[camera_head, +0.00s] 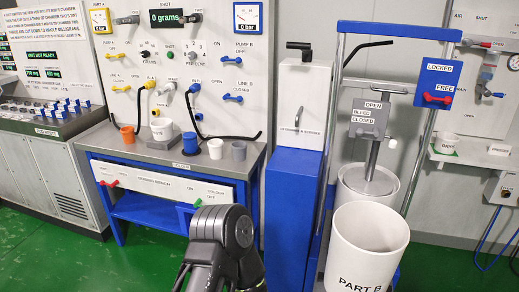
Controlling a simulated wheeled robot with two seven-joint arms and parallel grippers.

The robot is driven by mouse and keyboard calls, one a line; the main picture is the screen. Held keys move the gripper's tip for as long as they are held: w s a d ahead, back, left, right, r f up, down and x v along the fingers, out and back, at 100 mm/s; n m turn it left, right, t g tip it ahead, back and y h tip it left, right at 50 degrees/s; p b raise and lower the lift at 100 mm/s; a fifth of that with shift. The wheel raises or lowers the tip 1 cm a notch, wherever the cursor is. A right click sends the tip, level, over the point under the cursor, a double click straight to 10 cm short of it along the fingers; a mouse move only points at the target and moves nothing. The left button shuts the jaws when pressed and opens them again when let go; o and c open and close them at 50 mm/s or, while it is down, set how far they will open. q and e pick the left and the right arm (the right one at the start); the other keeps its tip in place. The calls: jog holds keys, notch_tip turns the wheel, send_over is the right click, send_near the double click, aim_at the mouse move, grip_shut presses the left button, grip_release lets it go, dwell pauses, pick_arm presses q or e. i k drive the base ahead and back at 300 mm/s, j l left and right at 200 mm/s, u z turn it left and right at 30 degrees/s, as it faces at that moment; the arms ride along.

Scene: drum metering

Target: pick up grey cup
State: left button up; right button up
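The grey cup (238,151) stands upright on the right end of the grey top of the blue dosing bench. A paler cup (215,149) stands just left of it, and a blue cup (190,143) stands further left. A dark, rounded link of one of my arms (222,240) rises from the bottom edge, in front of the bench and below the grey cup. I cannot tell which arm it is. No gripper fingers show in this view, and nothing is seen holding the grey cup.
The bench (145,208) also carries an orange cup (127,135) and a white tub (161,128) on a small scale. Hoses hang from the wall panel behind the cups. A blue and white cabinet (292,190) stands close right, then a large white drum (367,245).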

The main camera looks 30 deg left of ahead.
aim_at(239, 152)
jog(key=i+j, duration=0.15)
jog(key=j, duration=0.2)
jog(key=i+j, duration=0.2)
jog(key=i+j+z, duration=0.1)
jog(key=j, duration=0.35)
jog(key=i+j, duration=0.2)
jog(key=j, duration=0.15)
jog(key=i+j, duration=0.15)
jog(key=j, duration=0.15)
jog(key=i+j, duration=0.15)
jog(key=j, duration=0.2)
jog(key=z, duration=0.05)
